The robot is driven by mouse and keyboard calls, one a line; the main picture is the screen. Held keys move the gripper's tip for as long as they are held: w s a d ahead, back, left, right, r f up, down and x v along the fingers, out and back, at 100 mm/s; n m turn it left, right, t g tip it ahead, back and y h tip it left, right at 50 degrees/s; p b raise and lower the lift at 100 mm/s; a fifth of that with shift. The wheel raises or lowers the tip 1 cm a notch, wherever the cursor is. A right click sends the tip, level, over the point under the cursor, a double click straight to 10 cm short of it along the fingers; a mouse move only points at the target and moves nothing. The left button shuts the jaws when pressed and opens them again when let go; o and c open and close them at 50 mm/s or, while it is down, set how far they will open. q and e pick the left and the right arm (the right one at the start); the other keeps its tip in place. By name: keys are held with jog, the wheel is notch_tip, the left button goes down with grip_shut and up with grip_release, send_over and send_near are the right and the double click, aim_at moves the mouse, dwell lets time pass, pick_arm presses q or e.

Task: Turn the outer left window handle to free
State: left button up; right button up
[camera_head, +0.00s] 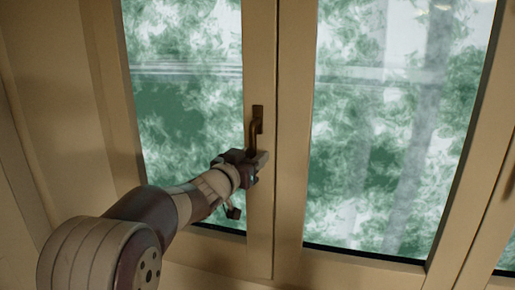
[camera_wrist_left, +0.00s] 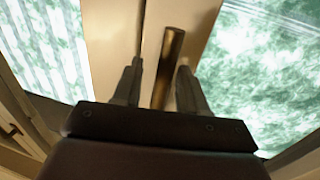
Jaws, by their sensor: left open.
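The window handle (camera_head: 257,120) is a dark bronze lever on the tan frame post between two panes. In the head view it hangs down from its mount, and its lower part is hidden behind my left gripper (camera_head: 262,160). In the left wrist view the handle (camera_wrist_left: 168,65) runs between the two fingers of my left gripper (camera_wrist_left: 158,85). The fingers are open, one on each side of the handle, with visible gaps. My right gripper is not in view.
A left pane (camera_head: 185,110) and a wider right pane (camera_head: 395,120) flank the post, with blurred green foliage behind. Another dark handle (camera_wrist_left: 10,128) shows at the left edge of the left wrist view. A tan wall (camera_head: 50,100) stands at the left.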

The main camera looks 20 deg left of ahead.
pick_arm(q)
jog(key=shift+w+r, duration=0.2)
jog(key=shift+w, duration=0.3)
jog(key=shift+s+a+r, duration=0.1)
jog(key=shift+a+r, duration=0.05)
jog(key=shift+a, duration=0.1)
jog(key=shift+w+d+f, duration=0.2)
jog(key=shift+w+d, duration=0.1)
jog(key=shift+w, duration=0.15)
jog(key=shift+a, duration=0.1)
grip_shut()
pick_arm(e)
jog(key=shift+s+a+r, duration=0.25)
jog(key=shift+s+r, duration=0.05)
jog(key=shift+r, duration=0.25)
